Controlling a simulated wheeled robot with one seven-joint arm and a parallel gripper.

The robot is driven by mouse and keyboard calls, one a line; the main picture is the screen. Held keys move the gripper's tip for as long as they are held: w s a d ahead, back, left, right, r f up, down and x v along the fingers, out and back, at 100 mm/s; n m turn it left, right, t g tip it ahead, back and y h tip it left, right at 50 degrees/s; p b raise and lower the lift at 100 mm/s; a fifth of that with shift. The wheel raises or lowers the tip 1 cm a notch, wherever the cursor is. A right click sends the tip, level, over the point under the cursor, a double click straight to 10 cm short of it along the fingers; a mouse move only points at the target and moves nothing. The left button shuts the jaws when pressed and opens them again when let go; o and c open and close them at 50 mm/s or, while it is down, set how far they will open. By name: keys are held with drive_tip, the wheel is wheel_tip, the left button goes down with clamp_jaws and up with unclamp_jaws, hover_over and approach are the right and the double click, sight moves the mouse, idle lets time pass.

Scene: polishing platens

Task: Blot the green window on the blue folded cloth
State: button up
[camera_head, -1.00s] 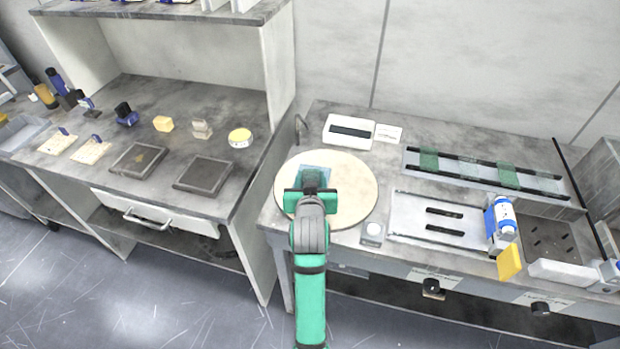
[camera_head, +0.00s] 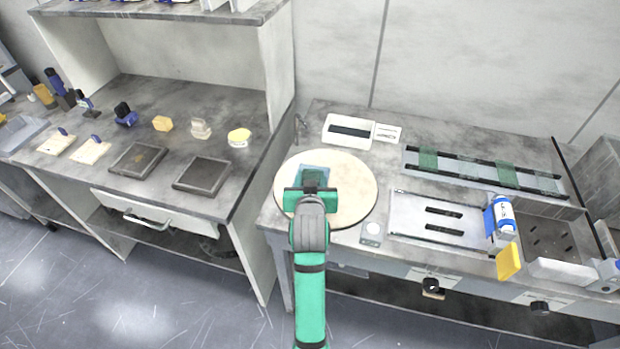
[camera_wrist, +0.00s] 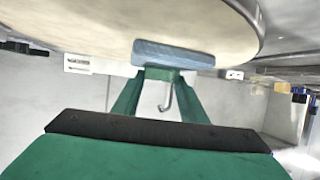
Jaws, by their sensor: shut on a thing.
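The blue folded cloth (camera_head: 324,171) lies on the round cream platen (camera_head: 352,190), left of its middle. It also shows in the wrist view (camera_wrist: 172,54), beyond my fingertips. My gripper (camera_head: 312,188) is over the near part of the cloth and hides some of it. It is shut on the green window (camera_head: 311,178), a small dark green piece that shows at the fingertips against the cloth. In the wrist view the window's thin edge (camera_wrist: 162,74) is between the green fingers, right by the cloth. I cannot tell surely whether they touch.
A white box with a dark slot (camera_head: 348,131) stands behind the platen. A rack with several green and pale glass pieces (camera_head: 480,172) is at the back right.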

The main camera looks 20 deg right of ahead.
drive_tip(key=shift+w+r, duration=0.15)
drive_tip(key=shift+r, duration=3.15)
drive_tip(key=shift+a, duration=0.3)
drive_tip(key=shift+d, duration=0.25)
